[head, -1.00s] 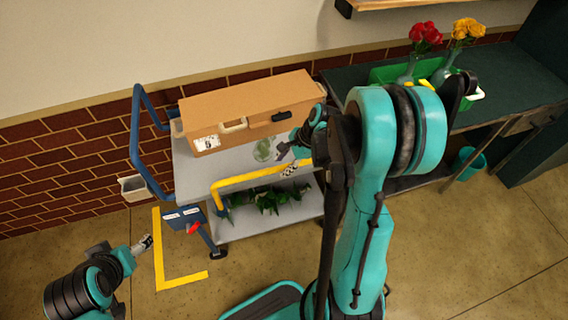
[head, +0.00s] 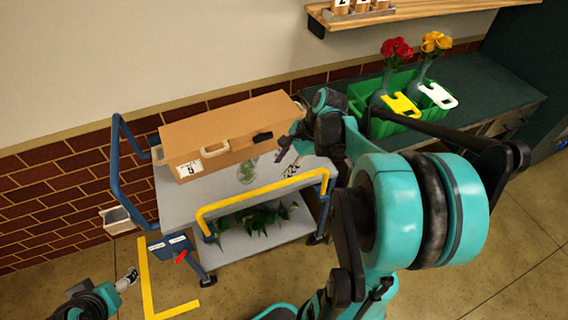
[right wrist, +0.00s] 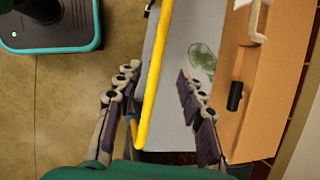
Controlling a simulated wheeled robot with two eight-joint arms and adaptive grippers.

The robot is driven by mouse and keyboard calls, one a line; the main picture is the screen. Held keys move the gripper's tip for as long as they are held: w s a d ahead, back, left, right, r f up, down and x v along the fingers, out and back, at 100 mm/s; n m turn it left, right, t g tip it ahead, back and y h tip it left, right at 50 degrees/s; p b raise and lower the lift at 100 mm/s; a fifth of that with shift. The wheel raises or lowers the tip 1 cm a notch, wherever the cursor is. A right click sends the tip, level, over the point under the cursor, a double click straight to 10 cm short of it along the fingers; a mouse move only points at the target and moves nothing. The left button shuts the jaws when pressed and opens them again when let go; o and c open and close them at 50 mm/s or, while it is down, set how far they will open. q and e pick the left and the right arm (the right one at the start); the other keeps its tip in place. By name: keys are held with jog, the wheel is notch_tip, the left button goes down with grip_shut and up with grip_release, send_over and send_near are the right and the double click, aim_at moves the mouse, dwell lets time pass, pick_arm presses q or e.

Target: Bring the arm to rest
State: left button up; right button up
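My right gripper (head: 290,158) is over the right part of a grey cart (head: 187,210). In the right wrist view, its two fingers (right wrist: 155,92) are spread wide with nothing held. The cart's yellow rail (right wrist: 152,75) shows in the gap between them; I cannot tell how far below it lies. A clear glass vase (head: 247,172) stands on the cart top, left of the right gripper and apart from it; it also shows in the right wrist view (right wrist: 203,58). My left gripper (head: 127,279) is low at the lower left, small, its opening unclear.
A large tan box (head: 220,130) is on the back of the cart. Green foliage (head: 260,216) lies on the lower shelf. A green crate (head: 385,122) with red flowers (head: 396,50) and yellow flowers (head: 436,42) stands on a dark bench at right. Open floor lies in front.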

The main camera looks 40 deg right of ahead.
dwell(0.5)
jog(key=s+a+r+n+t+h, duration=0.1)
jog(key=s+a+n+t+h, duration=0.1)
jog(key=a+n, duration=0.5)
jog(key=s+a+r+n+t+h, duration=0.1)
jog(key=s+a+n, duration=0.4)
jog(key=n, duration=0.8)
jog(key=shift+s+a+r+t+h, duration=0.25)
jog(key=shift+a+r+t+h, duration=0.25)
jog(key=shift+a, duration=1.1)
